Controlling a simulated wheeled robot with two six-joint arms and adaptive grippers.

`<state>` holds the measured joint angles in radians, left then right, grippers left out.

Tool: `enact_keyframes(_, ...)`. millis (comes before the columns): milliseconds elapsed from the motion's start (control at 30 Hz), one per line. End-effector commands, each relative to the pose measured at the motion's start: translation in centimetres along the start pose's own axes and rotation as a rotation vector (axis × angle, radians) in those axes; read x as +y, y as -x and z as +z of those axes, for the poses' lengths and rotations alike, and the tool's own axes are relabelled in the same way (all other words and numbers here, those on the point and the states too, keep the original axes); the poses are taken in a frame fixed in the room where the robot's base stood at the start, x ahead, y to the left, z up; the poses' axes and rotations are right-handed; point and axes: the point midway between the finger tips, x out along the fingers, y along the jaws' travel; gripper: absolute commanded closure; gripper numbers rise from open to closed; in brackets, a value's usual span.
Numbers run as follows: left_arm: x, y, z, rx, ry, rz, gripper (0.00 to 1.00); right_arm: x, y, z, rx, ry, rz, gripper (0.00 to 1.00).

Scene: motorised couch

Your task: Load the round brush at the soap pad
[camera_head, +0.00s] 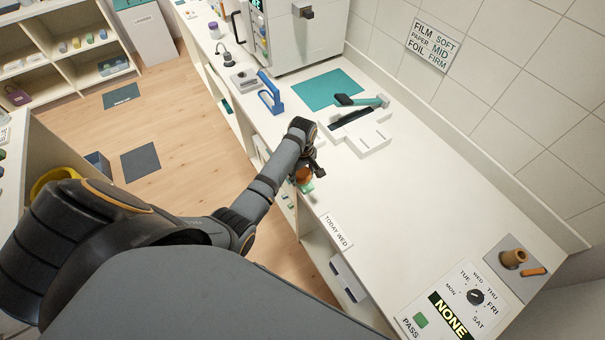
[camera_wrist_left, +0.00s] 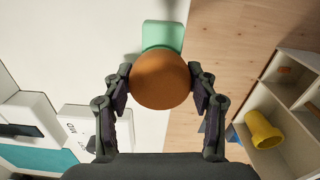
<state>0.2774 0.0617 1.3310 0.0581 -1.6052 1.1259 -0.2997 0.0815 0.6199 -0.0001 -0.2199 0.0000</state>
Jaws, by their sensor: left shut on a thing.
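The round brush, with a round orange-brown wooden top, is between the fingers of my left gripper (camera_head: 308,170), near the front edge of the white counter. Its top (camera_wrist_left: 160,80) fills the gap between both fingers in the left wrist view, and the gripper is shut on it. A pale green pad, probably the soap pad (camera_wrist_left: 164,35), shows just beyond the brush; it also shows in the head view (camera_head: 307,187). The brush's underside is hidden, and I cannot tell whether it touches the green pad. My right gripper is not in view.
A white fixture (camera_head: 370,140) bears a teal-handled tool (camera_head: 362,101). Behind are a teal mat (camera_head: 322,88), a blue-handled tool (camera_head: 270,94) and a large white machine (camera_head: 307,38). A day-dial panel (camera_head: 468,297) lies at front right. The middle right counter is clear.

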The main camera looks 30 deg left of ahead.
Motion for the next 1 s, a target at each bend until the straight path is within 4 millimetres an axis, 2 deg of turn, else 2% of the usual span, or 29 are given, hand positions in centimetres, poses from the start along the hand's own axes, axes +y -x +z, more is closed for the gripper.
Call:
enact_keyframes(133,-0.1,0.3,0.1,-0.002,0.000,-0.003,0.67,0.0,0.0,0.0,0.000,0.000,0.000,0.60)
enact_keyframes(800,0.0,6.6,0.0,0.000,0.000,0.000,0.67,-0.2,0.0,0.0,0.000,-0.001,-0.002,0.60)
enact_keyframes(1000,0.0,7.0,0.0,-0.001,0.000,-0.001,0.67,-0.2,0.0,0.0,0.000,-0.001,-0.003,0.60)
